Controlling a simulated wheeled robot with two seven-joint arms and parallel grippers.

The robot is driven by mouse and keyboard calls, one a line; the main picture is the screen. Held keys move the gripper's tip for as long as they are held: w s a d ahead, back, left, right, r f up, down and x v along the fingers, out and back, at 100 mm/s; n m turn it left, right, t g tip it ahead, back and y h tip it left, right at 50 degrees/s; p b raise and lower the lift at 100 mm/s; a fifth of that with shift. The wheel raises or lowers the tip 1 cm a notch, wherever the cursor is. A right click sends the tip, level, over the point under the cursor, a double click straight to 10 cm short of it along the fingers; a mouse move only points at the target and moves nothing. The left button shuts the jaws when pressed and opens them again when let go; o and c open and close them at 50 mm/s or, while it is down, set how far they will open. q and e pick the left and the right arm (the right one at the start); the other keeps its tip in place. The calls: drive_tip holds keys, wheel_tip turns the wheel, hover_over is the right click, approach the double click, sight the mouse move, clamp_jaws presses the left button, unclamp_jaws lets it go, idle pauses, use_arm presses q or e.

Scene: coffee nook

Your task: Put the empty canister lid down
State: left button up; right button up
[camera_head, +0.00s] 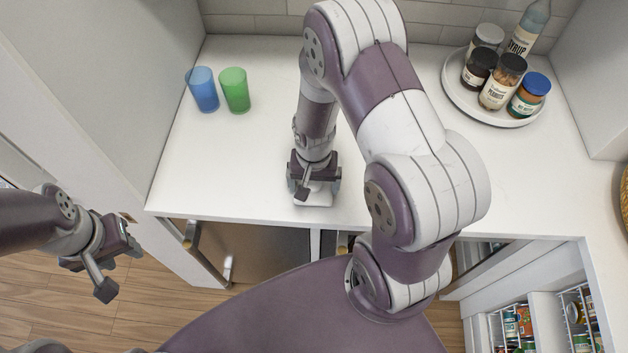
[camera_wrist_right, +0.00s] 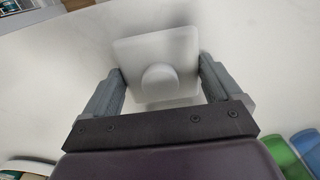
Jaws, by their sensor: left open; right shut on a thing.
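The canister lid (camera_wrist_right: 183,52) is a white square with rounded corners and a round knob (camera_wrist_right: 159,82) in its middle. My right gripper (camera_wrist_right: 160,88) is shut on it, with one finger at either side. In the head view the lid (camera_head: 314,198) shows as a white piece under my right gripper (camera_head: 314,187), over the counter's front part. I cannot tell whether its underside touches the counter. My left gripper (camera_head: 118,268) is open and empty, left of the counter and over the floor.
The white counter (camera_head: 240,160) is bare around the lid. A blue cup (camera_head: 203,90) and a green cup (camera_head: 235,90) stand at the back left. A round tray (camera_head: 455,88) with several jars and a syrup bottle (camera_head: 528,30) is at the back right. Open drawers with cans (camera_head: 512,325) are below right.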

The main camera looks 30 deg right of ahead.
sight(314, 183)
drive_tip(key=shift+w+f, duration=0.15)
drive_tip(key=shift+f, duration=0.1)
drive_tip(key=shift+f, duration=0.1)
drive_tip(key=o, duration=0.7)
drive_tip(key=shift+r, duration=0.45)
drive_tip(key=s+r+n, duration=0.1)
drive_tip(key=r+n, duration=0.1)
drive_tip(key=r, duration=0.2)
drive_tip(key=s+a+r+n+t, duration=0.1)
drive_tip(key=s+r+n, duration=0.1)
drive_tip(key=r, duration=0.3)
drive_tip(key=s+a+r+n+b, duration=0.1)
drive_tip(key=r+n, duration=0.1)
drive_tip(key=r, duration=0.2)
drive_tip(key=shift+s+a+r+n, duration=0.2)
drive_tip(key=shift+s+r+n, duration=0.05)
drive_tip(key=shift+n, duration=0.05)
drive_tip(key=shift+w, duration=0.1)
